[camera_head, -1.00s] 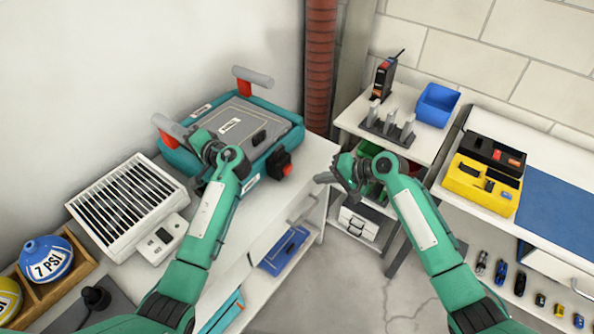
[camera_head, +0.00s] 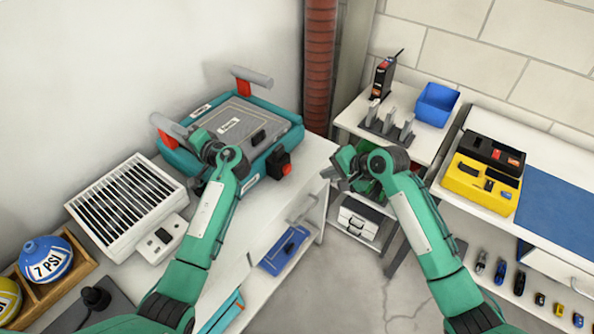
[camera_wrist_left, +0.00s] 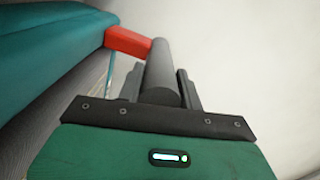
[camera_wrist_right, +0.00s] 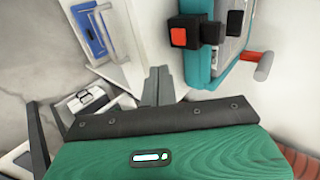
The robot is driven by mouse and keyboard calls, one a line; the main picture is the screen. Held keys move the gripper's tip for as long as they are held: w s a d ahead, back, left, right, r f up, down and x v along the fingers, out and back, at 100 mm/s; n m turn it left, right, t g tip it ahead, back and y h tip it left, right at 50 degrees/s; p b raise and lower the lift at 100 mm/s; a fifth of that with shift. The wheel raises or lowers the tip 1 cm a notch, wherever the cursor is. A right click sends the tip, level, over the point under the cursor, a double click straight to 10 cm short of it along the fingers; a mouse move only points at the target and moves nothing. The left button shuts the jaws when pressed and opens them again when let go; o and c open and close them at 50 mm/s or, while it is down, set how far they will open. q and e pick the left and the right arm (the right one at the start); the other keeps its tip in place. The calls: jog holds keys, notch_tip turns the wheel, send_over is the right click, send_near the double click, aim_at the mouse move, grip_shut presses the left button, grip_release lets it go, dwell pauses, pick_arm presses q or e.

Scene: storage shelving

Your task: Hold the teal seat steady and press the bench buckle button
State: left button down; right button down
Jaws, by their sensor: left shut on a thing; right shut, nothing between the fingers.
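The teal seat (camera_head: 180,158) with a grey top lies on the white cabinet by the wall. It has two grey bar handles on red brackets, left (camera_head: 168,125) and far (camera_head: 250,77). The bench buckle (camera_head: 280,163) is a black block with a red button on the seat's right side; it also shows in the right wrist view (camera_wrist_right: 184,31). My left gripper (camera_wrist_left: 172,88) is shut on the left grey handle; the wrist hides its fingers in the head view. My right gripper (camera_wrist_right: 158,84) is shut and empty, right of the buckle and apart from it.
A vented white box (camera_head: 130,205) stands left of the seat. A blue tray (camera_head: 284,250) lies on the cabinet's lower shelf. A rack table with a blue bin (camera_head: 437,104) stands behind my right arm. Open floor lies between the cabinet and tables.

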aim_at(289, 172)
pick_arm(q)
jog(key=shift+f, duration=0.15)
pick_arm(e)
jog(key=x, duration=0.3)
jog(key=r+x, duration=0.1)
jog(key=x, duration=0.3)
jog(key=a+x, duration=0.1)
jog(key=x, duration=0.3)
jog(key=shift+w+r, duration=0.15)
jog(key=shift+w, duration=0.2)
jog(key=shift+w+a, duration=0.3)
jog(key=shift+a, duration=0.3)
